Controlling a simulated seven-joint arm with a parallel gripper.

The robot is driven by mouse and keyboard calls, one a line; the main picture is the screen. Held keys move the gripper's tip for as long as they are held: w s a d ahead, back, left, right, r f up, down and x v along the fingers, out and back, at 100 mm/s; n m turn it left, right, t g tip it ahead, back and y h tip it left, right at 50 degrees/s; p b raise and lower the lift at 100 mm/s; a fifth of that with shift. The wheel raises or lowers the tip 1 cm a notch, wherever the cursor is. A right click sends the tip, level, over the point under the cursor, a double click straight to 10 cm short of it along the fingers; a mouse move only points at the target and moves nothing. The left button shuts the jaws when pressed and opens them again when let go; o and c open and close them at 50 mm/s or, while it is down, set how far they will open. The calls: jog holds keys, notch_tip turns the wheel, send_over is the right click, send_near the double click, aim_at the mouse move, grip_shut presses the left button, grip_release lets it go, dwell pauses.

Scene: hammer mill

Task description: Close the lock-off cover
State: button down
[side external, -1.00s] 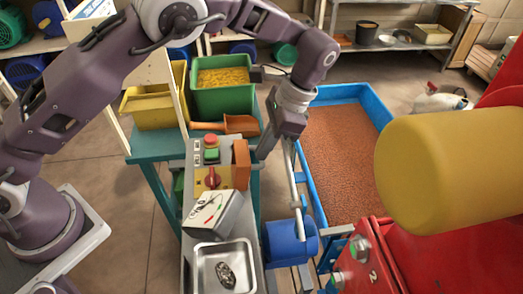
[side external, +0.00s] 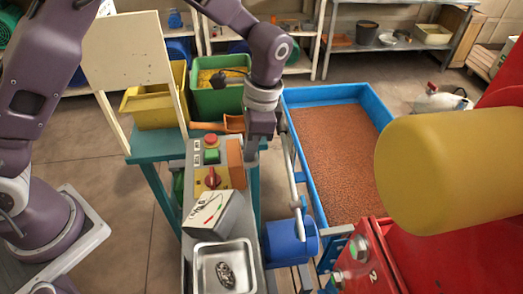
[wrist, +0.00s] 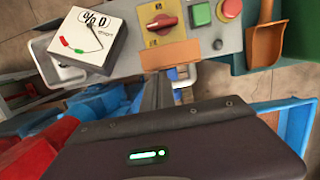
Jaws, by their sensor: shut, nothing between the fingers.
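The control box (side external: 207,175) carries a red rotary switch (side external: 211,179) on a yellow plate. The orange lock-off cover (side external: 235,163) stands up, open, along the box's right edge, leaving the switch uncovered. In the wrist view the cover (wrist: 178,73) shows edge-on below the switch (wrist: 162,23). My gripper (side external: 250,158) is shut and empty, pointing down just right of the cover. In the wrist view its fingers (wrist: 158,92) are close to the cover. I cannot tell whether they touch it.
A green button and red stop button (side external: 210,140) sit on the box's far end. A gauge box (side external: 211,212) and metal tray (side external: 223,268) are nearer. A grey bar (side external: 292,165) and blue bin of grain (side external: 377,108) lie to the right. An orange scoop (side external: 233,123) lies behind.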

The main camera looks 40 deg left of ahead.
jog(key=s+a+f, duration=0.1)
jog(key=s+a, duration=0.2)
jog(key=s+a+f, duration=0.1)
jog(key=s+a, duration=0.3)
jog(key=s+a+f, duration=0.2)
jog(key=s+a, duration=0.1)
jog(key=shift+s+a+f, duration=0.1)
jog(key=shift+s+a, duration=0.1)
jog(key=shift+s+a+f+t+h, duration=0.2)
jog(key=shift+f+t+h, duration=0.15)
jog(key=shift+f, duration=0.05)
jog(key=shift+s+a+f+t+h, duration=0.15)
jog(key=shift+f+t+h, duration=0.2)
dwell(1.2)
